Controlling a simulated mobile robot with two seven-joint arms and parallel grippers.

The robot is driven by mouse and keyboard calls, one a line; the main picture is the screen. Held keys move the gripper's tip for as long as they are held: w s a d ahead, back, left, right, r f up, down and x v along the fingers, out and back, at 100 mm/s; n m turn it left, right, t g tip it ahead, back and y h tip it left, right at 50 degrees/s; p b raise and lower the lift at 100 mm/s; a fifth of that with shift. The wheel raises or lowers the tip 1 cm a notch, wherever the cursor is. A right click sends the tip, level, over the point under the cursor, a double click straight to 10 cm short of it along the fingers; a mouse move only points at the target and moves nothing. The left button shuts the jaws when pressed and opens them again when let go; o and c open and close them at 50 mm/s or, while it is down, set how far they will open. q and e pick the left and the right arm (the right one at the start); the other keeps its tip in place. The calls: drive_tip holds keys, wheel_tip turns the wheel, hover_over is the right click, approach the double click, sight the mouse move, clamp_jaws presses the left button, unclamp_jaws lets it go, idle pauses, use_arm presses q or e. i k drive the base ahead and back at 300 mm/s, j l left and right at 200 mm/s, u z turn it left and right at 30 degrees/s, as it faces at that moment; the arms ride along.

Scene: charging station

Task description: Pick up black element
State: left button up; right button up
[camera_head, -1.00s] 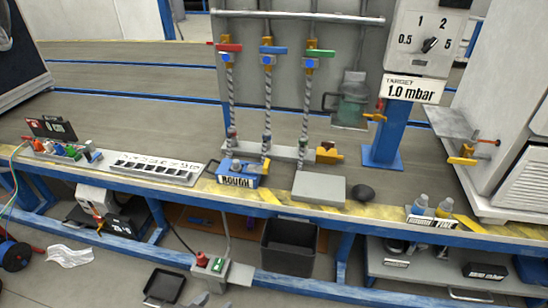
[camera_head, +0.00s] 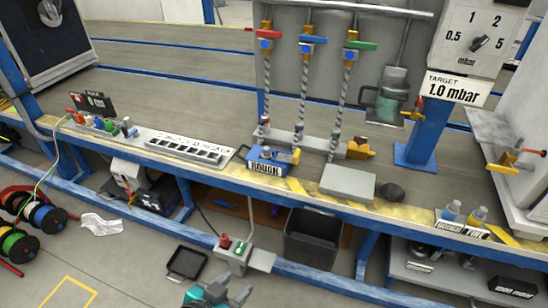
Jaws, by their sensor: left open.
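My left gripper (camera_head: 222,286) shows at the bottom edge, grey and teal, open and empty. It is low in front of the bench, well away from the dark piece. My right gripper is not in view.
A blue box marked ROUGH (camera_head: 268,160) and a slotted grey tray (camera_head: 188,149) sit on the bench. Below are a dark bin (camera_head: 313,238) and a black tray (camera_head: 187,263). Cable reels (camera_head: 40,215) lie at left.

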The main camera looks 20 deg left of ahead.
sight(266, 154)
drive_tip(key=u, duration=0.4)
drive_tip(key=i+u, duration=0.15)
drive_tip(key=u, duration=0.25)
drive_tip(key=i+u, duration=0.1)
drive_tip(key=u, duration=0.7)
drive_tip(key=i+l, duration=0.2)
drive_tip(key=i, duration=0.15)
drive_tip(key=i+l, duration=0.2)
drive_tip(key=i, duration=0.1)
